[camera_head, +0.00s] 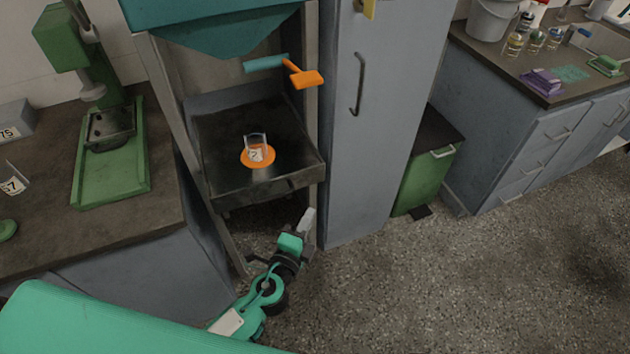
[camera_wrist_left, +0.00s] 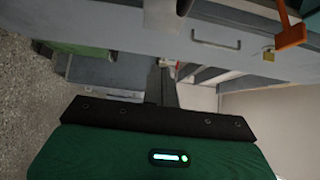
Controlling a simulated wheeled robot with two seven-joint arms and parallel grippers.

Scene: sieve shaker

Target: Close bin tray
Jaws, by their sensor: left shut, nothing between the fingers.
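The dark bin tray (camera_head: 225,178) sits under the teal hopper (camera_head: 225,30), between the stand's posts. An orange disc (camera_head: 248,163) lies on it, with a clear beaker (camera_head: 256,143) bearing a label standing on the disc. My left gripper (camera_head: 307,221) shows just below the tray's front right corner in the head view. It is shut and empty. I cannot tell whether it touches the tray or stand. My right gripper is not in view.
An orange-ended lever (camera_head: 306,78) sticks out above the tray. A tall grey cabinet (camera_head: 375,130) stands close on the right, with a green bin (camera_head: 422,180) beyond. A counter with a green press (camera_head: 115,160) is at left. The speckled floor (camera_head: 430,280) in front is clear.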

